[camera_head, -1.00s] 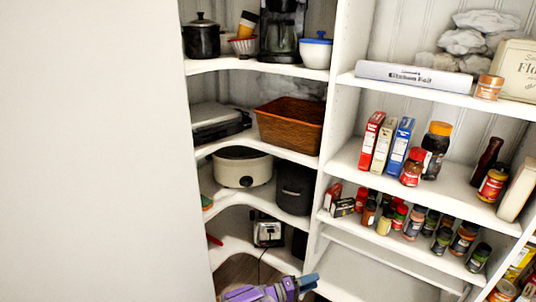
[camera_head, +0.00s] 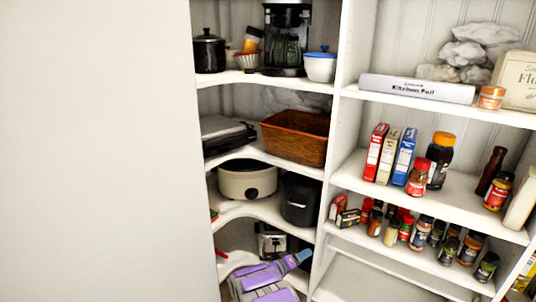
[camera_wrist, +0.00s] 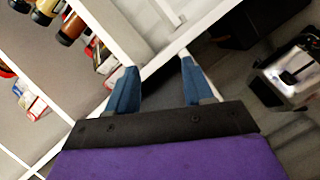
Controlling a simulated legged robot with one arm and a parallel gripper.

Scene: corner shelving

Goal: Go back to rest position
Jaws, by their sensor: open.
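My gripper (camera_wrist: 157,82) shows in the wrist view with its two blue fingers spread apart and nothing between them. A white shelf edge (camera_wrist: 165,58) runs behind the fingertips. In the head view my purple arm is at the bottom, and my gripper (camera_head: 303,257) is at its end, low in front of the lower corner shelving. A metal toaster (camera_head: 271,242) stands on the low shelf just left of the gripper there. The toaster (camera_wrist: 292,72) is at the right in the wrist view, apart from the fingers.
Corner shelves hold a cream slow cooker (camera_head: 247,179), a black bin (camera_head: 300,198) and a brown basket (camera_head: 296,138). Right shelves carry boxes, jars and several spice bottles (camera_head: 421,233). A blank pale wall (camera_head: 95,150) fills the left.

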